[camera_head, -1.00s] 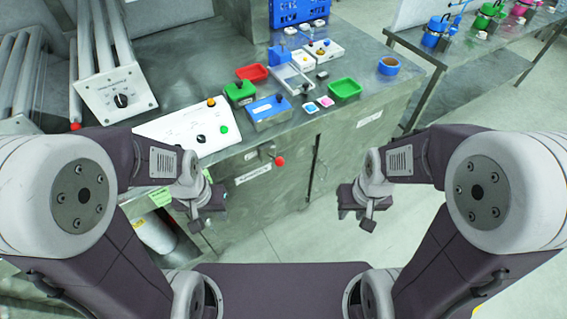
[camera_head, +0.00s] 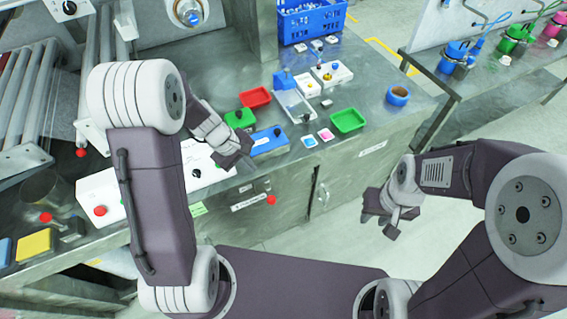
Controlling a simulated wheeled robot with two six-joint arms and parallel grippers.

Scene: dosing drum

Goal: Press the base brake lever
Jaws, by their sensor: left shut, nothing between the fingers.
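A red knob (camera_head: 271,200) sticks out from the front face of the metal counter, below its top edge; I cannot tell whether it is the base brake lever. My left gripper (camera_head: 238,163) is shut and empty. It hangs over the counter at the right end of the white control panel (camera_head: 197,168), beside the blue box (camera_head: 268,140), up and left of the red knob. My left forearm hides part of the panel. My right gripper (camera_head: 379,213) hangs over the floor in front of the counter, apart from everything; its opening is unclear.
A green tray (camera_head: 348,120), a red tray (camera_head: 256,97) and a blue crate (camera_head: 308,20) stand on the counter. Another red button (camera_head: 100,211) is on the panel's left end. Rollers (camera_head: 90,80) are at the left. The floor at the right (camera_head: 340,235) is clear.

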